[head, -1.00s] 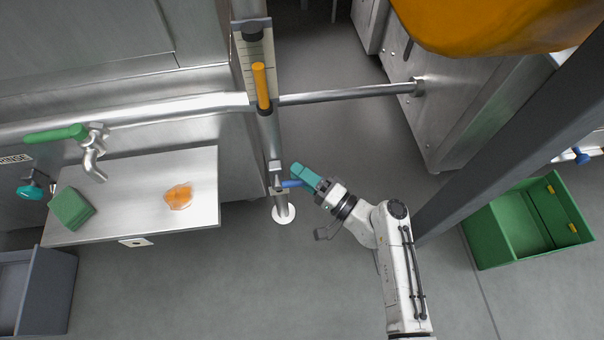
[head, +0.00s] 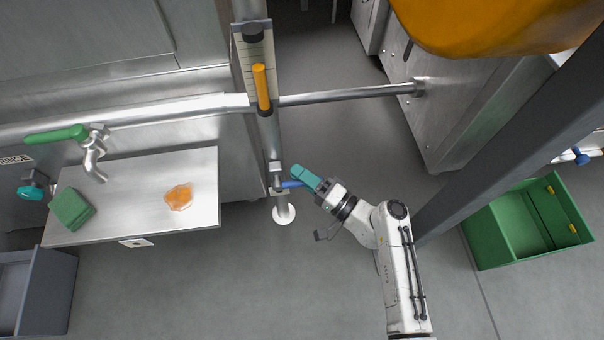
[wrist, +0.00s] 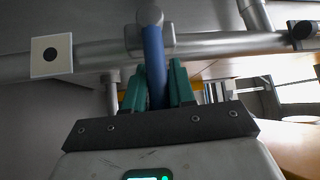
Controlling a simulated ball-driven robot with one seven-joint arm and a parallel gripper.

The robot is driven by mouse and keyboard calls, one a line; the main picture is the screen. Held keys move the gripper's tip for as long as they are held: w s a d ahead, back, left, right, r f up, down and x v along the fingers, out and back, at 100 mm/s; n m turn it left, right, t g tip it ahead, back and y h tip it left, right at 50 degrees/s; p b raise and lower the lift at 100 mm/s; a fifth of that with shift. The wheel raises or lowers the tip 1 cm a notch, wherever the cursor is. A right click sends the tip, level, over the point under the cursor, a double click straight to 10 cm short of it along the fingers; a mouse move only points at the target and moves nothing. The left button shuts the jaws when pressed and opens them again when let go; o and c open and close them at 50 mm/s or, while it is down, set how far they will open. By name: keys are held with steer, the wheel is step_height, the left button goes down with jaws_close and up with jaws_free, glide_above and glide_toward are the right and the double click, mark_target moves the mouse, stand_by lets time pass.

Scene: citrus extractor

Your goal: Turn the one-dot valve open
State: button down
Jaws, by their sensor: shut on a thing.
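A blue valve lever (head: 291,184) sticks out from the fitting low on the upright pipe (head: 271,135). In the wrist view the blue lever (wrist: 154,60) runs between the two teal fingers of my gripper (wrist: 158,88), which is shut on it. A white plate with one black dot (wrist: 51,56) is on the pipe to the left of the lever. My gripper also shows in the head view (head: 304,179), its teal fingers over the lever's outer end and partly hiding it.
An orange handle (head: 262,88) sits higher on the pipe. A steel tray (head: 140,190) with a green sponge (head: 72,208) and an orange piece (head: 178,198) is at left, below a green-handled tap (head: 58,134). A green crate (head: 490,245) stands at right. Floor below the gripper is clear.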

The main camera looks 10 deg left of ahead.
steer(key=r+n+g+h+p, duration=0.1)
steer(key=n+h+p, duration=0.1)
steer(key=p, duration=0.2)
steer(key=shift+a+r, duration=0.1)
steer(key=shift+r, duration=0.2)
steer(key=c, duration=1)
jaws_free()
steer(key=shift+c, duration=0.2)
steer(key=p+v, duration=0.2)
steer(key=v, duration=0.8)
steer(key=shift+s+d, duration=0.25)
steer(key=shift+d, duration=0.1)
